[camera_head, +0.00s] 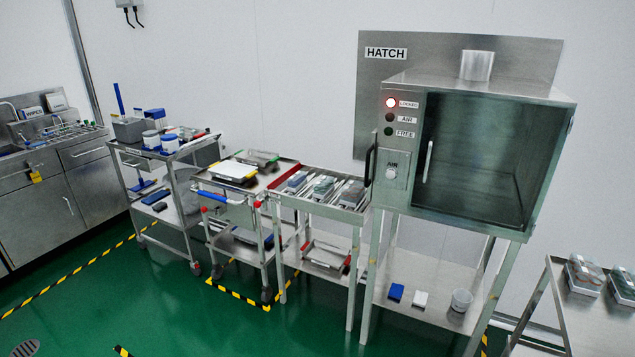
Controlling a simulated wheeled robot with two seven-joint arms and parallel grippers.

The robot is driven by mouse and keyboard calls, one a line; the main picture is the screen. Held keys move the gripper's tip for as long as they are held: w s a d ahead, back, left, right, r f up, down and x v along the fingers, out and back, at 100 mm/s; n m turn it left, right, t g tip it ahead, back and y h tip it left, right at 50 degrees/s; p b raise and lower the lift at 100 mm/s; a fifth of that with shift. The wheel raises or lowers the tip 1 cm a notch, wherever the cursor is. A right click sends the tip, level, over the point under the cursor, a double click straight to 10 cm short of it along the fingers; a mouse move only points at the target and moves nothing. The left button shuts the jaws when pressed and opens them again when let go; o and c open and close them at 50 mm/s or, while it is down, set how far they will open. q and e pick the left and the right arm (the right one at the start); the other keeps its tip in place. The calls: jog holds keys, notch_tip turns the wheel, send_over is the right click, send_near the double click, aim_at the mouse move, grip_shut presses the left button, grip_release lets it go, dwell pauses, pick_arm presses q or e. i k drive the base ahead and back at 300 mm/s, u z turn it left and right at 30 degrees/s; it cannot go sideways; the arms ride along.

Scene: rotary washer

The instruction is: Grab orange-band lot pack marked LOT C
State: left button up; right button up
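Two more packs, one greyish (583,273) and one partly cut off by the frame edge (622,284), lie on the steel table at the lower right. They are too small for me to read any lot marking or make out an orange band. Neither of my grippers is in view.
The steel hatch box (490,150) has a closed glass door and a lit red LOCKED lamp (391,102). The green floor (150,310) in front is open.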

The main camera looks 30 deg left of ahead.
aim_at(352, 192)
jog(key=z, duration=1.3)
jog(key=k, duration=0.1)
jog(key=u, duration=2.65)
jog(key=i, duration=1.25)
jog(key=z, duration=0.3)
jog(key=i, duration=1)
jog(key=z, duration=0.55)
